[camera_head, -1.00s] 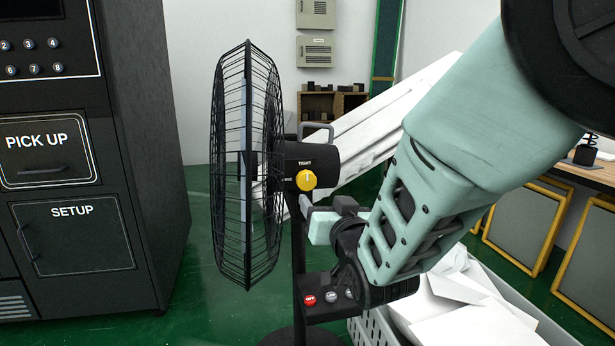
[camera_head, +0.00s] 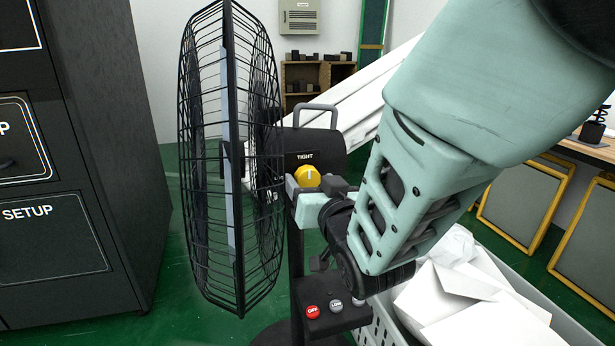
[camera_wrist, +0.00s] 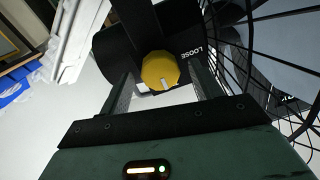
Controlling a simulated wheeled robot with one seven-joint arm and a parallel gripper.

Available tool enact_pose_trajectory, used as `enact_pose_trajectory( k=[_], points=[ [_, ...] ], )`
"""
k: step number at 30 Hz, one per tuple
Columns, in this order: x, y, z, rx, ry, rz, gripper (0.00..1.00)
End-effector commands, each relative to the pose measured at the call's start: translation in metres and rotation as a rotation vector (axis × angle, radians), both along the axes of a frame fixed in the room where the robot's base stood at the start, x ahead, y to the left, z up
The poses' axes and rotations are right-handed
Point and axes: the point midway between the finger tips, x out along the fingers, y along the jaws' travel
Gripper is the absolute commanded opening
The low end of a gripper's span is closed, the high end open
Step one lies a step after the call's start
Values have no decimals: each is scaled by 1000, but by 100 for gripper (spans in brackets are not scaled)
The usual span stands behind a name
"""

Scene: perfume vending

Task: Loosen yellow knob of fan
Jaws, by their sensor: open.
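The yellow knob (camera_head: 307,177) is on the side of the fan's black motor housing (camera_head: 318,147). Its white pointer mark points up towards the word TIGHT in the head view. In the wrist view the knob (camera_wrist: 160,71) lies between the two fingers, with its mark towards my gripper and the word LOOSE to its right. My gripper (camera_wrist: 163,80) is open, a finger on each side of the knob. In the head view my gripper (camera_head: 313,188) covers the knob's lower part. I cannot tell whether the fingers touch it.
The wire fan cage (camera_head: 230,150) stands close to the left of my gripper. The fan's button panel (camera_head: 325,315), with a red OFF button, is below. A grey crate (camera_head: 545,325) of white pieces is at right. A black vending cabinet (camera_head: 95,150) stands at left.

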Motion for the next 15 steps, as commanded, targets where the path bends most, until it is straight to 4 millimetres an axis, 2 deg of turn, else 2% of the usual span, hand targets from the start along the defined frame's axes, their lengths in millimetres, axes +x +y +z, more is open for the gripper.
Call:
enact_pose_trajectory(
  k=[5, 6, 10, 11, 15],
  points=[
    [0, 0, 0, 0, 0, 0, 64],
    [0, 0, 0, 0, 0, 0, 59],
    [0, 0, 0, 0, 0, 0, 22],
    [0, 0, 0, 0, 0, 0, 19],
    [0, 0, 0, -2, -1, 0, 19]
  ],
)
